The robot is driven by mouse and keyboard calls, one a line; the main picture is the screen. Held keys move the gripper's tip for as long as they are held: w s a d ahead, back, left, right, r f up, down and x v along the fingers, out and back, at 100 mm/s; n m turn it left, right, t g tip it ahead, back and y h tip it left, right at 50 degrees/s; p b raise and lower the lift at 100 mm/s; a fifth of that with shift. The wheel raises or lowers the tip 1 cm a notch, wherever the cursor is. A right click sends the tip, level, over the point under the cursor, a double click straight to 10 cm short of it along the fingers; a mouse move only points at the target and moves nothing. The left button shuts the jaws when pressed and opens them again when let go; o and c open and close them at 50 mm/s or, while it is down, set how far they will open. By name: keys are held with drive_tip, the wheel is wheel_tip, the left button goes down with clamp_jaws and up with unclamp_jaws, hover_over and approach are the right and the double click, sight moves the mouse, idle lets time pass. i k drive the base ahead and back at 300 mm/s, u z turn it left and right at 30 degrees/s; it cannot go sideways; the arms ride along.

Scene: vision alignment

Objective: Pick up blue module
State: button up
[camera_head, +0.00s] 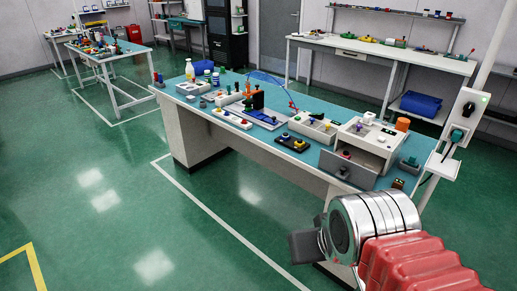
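My gripper (304,246) shows at the lower right, at the end of my red-sleeved arm with its silver wrist. Its dark end is in front of the near workbench (230,125) and apart from everything on it. Its fingers cannot be told apart. A small blue piece (261,116) lies on a fixture near the middle of the bench, below an orange and black device. A grey-blue block (410,162) sits at the bench's right end. Both are small, and I cannot tell which is the blue module.
A pole with a white socket box (464,115) stands at right. A white back bench (380,52) has a blue bin (421,103) below.

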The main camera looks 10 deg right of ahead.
sight(285, 137)
drive_tip(key=k, duration=0.2)
drive_tip(key=u, duration=0.3)
drive_tip(key=i, duration=0.7)
drive_tip(key=u, duration=0.3)
drive_tip(key=i, duration=1.6)
drive_tip(key=z, duration=0.7)
drive_tip(key=i, duration=0.9)
drive_tip(key=z, duration=0.45)
